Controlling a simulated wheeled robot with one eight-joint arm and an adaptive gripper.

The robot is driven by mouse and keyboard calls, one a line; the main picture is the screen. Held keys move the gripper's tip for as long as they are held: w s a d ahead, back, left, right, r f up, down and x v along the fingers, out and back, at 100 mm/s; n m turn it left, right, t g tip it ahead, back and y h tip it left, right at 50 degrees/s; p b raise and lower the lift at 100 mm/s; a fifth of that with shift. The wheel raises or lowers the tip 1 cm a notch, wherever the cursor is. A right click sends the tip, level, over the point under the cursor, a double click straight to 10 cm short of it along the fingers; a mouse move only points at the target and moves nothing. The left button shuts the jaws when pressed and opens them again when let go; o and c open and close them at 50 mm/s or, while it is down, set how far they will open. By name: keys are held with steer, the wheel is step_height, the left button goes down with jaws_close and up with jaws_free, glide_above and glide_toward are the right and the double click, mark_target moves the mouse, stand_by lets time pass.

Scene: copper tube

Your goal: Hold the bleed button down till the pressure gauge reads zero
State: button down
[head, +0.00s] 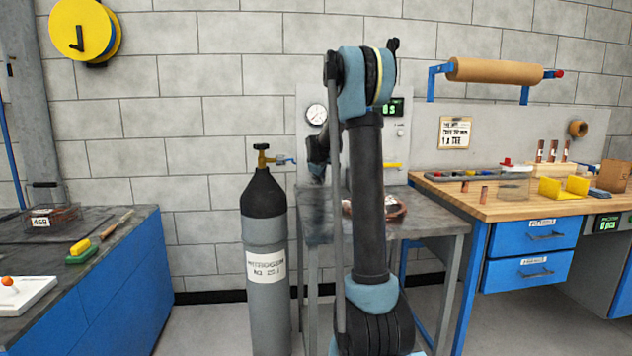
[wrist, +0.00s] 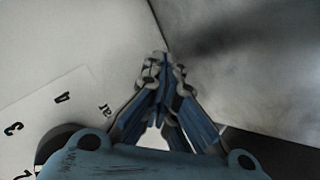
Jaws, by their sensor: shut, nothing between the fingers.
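The pressure gauge (head: 316,114), a round white dial with a dark rim, hangs on the grey back panel behind the bench. Its needle is too small to read. I cannot make out the bleed button; my arm covers part of the panel. My gripper (wrist: 163,65) is shut and empty, its fingertips close together near a pale surface in the wrist view. In the head view my gripper is mostly hidden behind my arm, below the gauge. A pale plate with digits (wrist: 60,110) shows at the left of the wrist view.
A nitrogen cylinder (head: 266,285) with a brass valve stands left of the grey bench (head: 430,232). A green display (head: 392,107) is on the panel beside my arm. A wooden workbench (head: 500,207) stands right, a blue cabinet (head: 110,290) left.

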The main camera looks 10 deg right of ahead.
steer(key=shift+s, duration=0.95)
steer(key=shift+s, duration=2.5)
